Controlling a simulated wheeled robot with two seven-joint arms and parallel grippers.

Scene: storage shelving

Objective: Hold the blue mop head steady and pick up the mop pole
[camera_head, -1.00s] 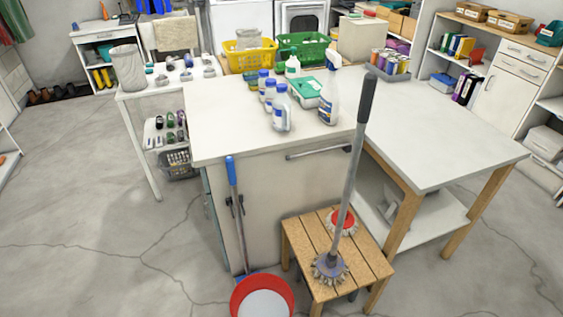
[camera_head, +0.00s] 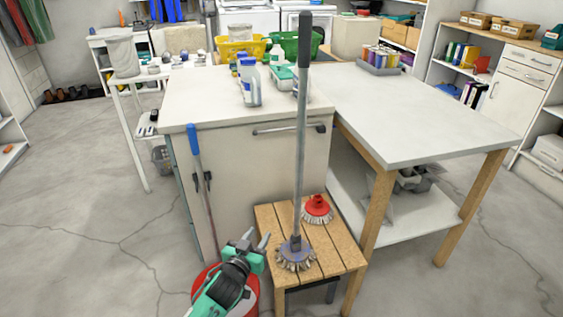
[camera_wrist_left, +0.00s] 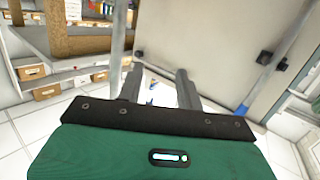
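The blue mop head (camera_head: 295,255) with its grey fringe rests on a slatted wooden stool (camera_head: 347,262). The grey mop pole (camera_head: 301,150), with a dark grip at its top, stands nearly upright in it. My left gripper (camera_head: 257,240) is just left of the mop head, apart from it, and looks open and empty. In the left wrist view its two fingers (camera_wrist_left: 160,88) are spread with a gap between them. A grey upright pole shows there just beyond the left finger. My right gripper is not in view.
A red mop head (camera_head: 317,208) sits on the stool behind the pole. A blue-handled tool (camera_head: 194,141) leans on the cabinet (camera_head: 252,170). A red bucket (camera_head: 252,295) is partly behind my left arm. A white table (camera_head: 420,115) stands to the right.

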